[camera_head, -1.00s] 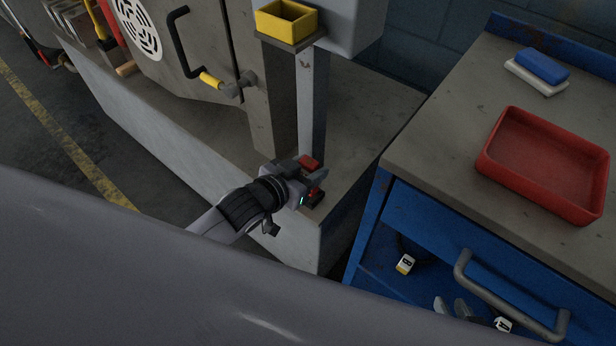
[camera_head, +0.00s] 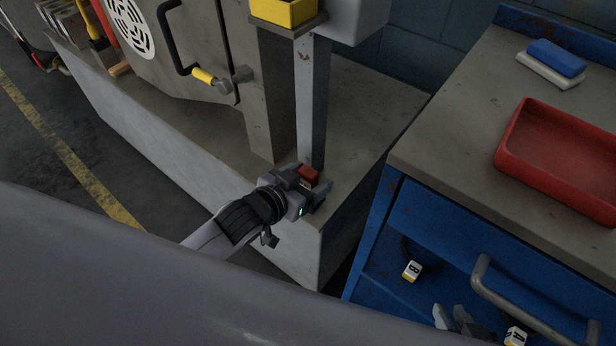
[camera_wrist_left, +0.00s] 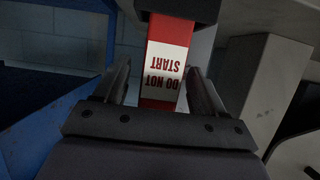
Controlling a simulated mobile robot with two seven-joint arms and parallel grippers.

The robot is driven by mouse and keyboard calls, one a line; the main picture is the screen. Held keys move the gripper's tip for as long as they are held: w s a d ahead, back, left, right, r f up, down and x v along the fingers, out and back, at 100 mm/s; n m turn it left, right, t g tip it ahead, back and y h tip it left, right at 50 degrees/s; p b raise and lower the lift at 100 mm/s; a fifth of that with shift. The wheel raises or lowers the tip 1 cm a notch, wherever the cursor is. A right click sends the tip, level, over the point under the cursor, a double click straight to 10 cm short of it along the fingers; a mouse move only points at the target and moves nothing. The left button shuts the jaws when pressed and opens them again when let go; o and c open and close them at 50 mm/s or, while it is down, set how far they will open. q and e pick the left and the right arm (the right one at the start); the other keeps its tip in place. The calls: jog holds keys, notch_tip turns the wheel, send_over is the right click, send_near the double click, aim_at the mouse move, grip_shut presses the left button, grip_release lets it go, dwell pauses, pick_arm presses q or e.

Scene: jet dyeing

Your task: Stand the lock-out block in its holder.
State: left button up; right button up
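The lock-out block (camera_head: 309,174) is red with a white label and stands low beside the grey post on the plinth. In the left wrist view the block (camera_wrist_left: 164,70) shows "DO NOT START" upside down, with a wide dark part at the picture's top. My left gripper (camera_head: 312,187) is at the block; its two fingers (camera_wrist_left: 163,85) stand on either side of it, with narrow gaps showing. A yellow open-topped box (camera_head: 284,12) sits on a bracket up the post; I cannot tell whether it is the holder. My right gripper (camera_head: 453,317) shows only its fingertips, apart, low over the blue cabinet.
A blue cabinet with a grey top (camera_head: 450,145) stands at right, bearing a red tray (camera_head: 560,165) and a blue-and-white block (camera_head: 555,60). Tags marked B (camera_head: 411,270) and A (camera_head: 516,337) lie below, near a grey handle (camera_head: 515,305). A grey machine with a door handle stands behind.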

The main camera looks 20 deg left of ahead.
pick_arm(q)
jog(key=shift+r, duration=0.1)
jog(key=shift+s+a+r, duration=0.1)
jog(key=shift+s+r, duration=0.05)
jog(key=shift+s, duration=0.05)
pick_arm(e)
jog(key=shift+r, duration=0.15)
pick_arm(q)
jog(key=p+v, duration=0.3)
jog(key=v, duration=0.8)
pick_arm(e)
notch_tip(320, 180, up, 2)
jog(key=shift+r, duration=0.15)
pick_arm(q)
jog(key=s+a+f+n+g+y, duration=0.1)
jog(key=s+f+g+y, duration=0.1)
jog(key=s+f, duration=0.4)
notch_tip(320, 180, down, 3)
jog(key=shift+s+a+f+n+g, duration=0.1)
jog(key=shift+s+a+n+g, duration=0.2)
jog(key=shift+a+n, duration=0.1)
pick_arm(e)
jog(key=shift+s, duration=0.1)
